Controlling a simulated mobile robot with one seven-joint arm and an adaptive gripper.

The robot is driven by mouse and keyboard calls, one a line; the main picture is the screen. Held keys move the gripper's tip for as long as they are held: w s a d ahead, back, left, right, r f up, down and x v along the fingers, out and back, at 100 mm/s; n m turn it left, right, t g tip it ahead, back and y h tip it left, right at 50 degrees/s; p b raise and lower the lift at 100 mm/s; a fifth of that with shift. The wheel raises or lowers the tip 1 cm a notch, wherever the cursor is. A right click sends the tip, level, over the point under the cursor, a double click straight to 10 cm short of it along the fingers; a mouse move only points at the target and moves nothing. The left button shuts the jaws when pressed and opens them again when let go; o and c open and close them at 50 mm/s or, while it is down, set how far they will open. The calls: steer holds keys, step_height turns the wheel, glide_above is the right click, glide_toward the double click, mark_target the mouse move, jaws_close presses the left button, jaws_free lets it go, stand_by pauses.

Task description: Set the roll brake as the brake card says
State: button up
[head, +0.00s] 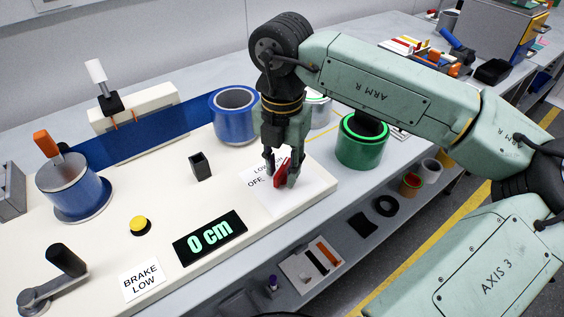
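The brake card (141,280) lies on the cream board at the front and reads "BRAKE LOW". Which mark the knob points to is also unclear.
A blue film runs between a blue roll (234,115) and a blue spool (73,190). A display (210,237) reads "0 cm". A yellow button (139,225), a crank (58,275) and a dark post (201,166) stand on the board. A green roll (361,140) stands close right of my gripper.

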jaws_close()
stand_by(0.4)
